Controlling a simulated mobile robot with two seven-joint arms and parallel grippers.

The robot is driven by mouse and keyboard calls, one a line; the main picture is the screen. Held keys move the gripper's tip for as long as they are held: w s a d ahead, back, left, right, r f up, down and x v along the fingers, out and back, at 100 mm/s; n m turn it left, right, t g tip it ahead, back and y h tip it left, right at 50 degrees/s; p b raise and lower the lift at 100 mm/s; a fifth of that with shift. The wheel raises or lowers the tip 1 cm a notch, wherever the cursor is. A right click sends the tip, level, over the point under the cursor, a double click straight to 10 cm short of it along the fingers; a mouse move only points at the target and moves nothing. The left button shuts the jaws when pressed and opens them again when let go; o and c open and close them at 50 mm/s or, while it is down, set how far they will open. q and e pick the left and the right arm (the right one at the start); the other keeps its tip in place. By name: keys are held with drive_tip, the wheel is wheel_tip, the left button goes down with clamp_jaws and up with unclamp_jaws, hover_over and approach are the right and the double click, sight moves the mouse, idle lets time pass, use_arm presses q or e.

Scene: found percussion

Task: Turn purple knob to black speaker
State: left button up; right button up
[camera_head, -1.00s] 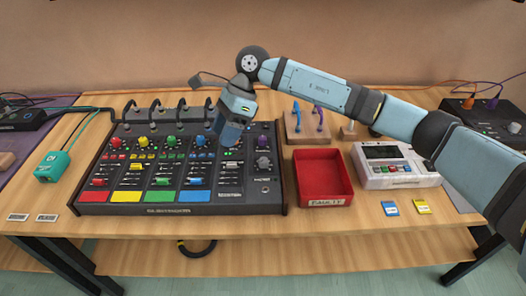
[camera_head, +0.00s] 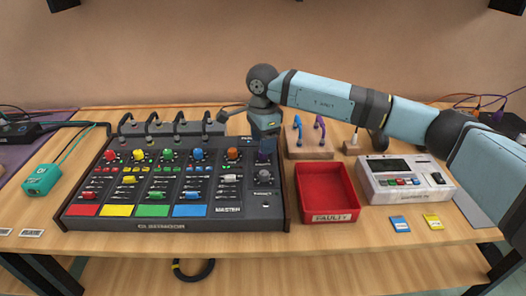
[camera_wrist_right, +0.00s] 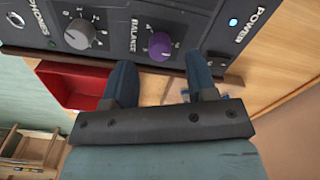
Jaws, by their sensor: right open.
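The purple knob (camera_wrist_right: 159,45) is on the dark mixer panel (camera_wrist_right: 115,15), beside the word BALANCE. In the head view the purple knob (camera_head: 264,156) is at the mixer's right end, partly covered by my right gripper (camera_head: 265,138). In the right wrist view my right gripper (camera_wrist_right: 160,72) is open and empty. Its two fingers point at the panel, and the knob shows between and beyond the fingertips, apparently untouched. Small marks ring the knob, but I cannot make out a black speaker among them. My left gripper is in no view.
A grey knob (camera_wrist_right: 79,34) sits beside the purple one, and a blue light (camera_wrist_right: 233,22) is near POWER. A red FAULTY tray (camera_head: 328,217) stands right of the mixer. Further right is a white device (camera_head: 405,192). Blue and purple hooks stand on a wooden block (camera_head: 309,153) behind the tray.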

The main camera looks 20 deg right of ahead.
drive_tip(key=shift+f, duration=1.6)
drive_tip(key=c, duration=0.9)
